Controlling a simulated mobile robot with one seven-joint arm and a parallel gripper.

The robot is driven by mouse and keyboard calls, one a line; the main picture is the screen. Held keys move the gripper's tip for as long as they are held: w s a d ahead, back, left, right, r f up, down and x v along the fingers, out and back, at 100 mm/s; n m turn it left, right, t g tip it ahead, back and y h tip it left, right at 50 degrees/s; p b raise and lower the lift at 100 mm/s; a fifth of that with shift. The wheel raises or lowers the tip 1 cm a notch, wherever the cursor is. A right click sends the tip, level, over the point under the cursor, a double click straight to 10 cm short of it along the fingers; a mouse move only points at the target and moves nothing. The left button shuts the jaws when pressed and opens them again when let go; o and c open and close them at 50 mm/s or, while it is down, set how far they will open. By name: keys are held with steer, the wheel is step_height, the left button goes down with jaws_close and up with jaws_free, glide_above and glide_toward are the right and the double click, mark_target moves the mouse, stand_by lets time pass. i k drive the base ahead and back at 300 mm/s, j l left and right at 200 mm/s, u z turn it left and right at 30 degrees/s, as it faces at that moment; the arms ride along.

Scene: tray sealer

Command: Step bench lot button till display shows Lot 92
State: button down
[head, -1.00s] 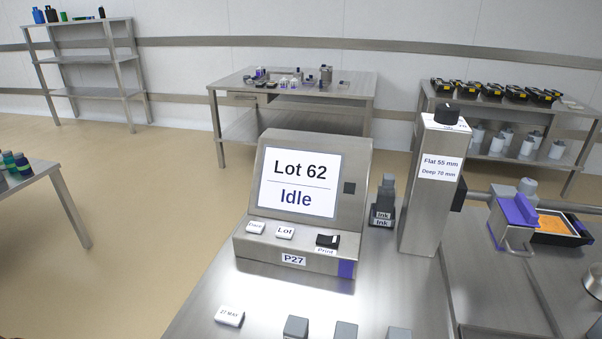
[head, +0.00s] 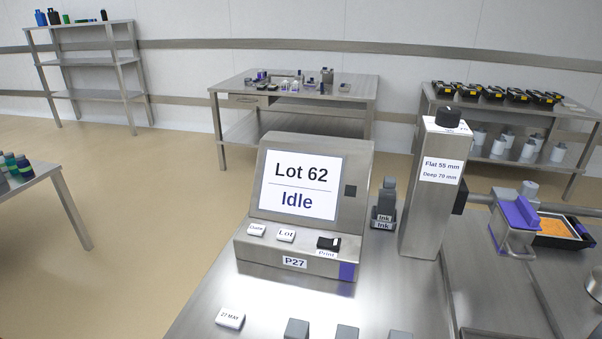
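The coder console marked P27 (head: 294,263) stands on the steel bench in the middle of the head view. Its display (head: 298,186) reads "Lot 62" above a line and "Idle" below. The white Lot button (head: 286,236) sits on the sloping front ledge, between the white Date button (head: 256,230) at left and the black Print switch (head: 328,243) at right. My gripper is not in the head view, and nothing touches the buttons.
A white 27 MAY block (head: 230,318) and several grey blocks (head: 347,332) lie at the front of the bench. Ink bottles (head: 384,205), a tall post with a black knob (head: 431,195) and the sealer with purple parts (head: 517,220) stand to the right.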

mark_target(284, 235)
steer(key=j+u, duration=0.15)
steer(key=j, duration=0.25)
steer(key=i+j+u, duration=0.15)
steer(key=j, duration=0.3)
steer(key=i+j+u, duration=0.15)
steer(key=j, duration=0.25)
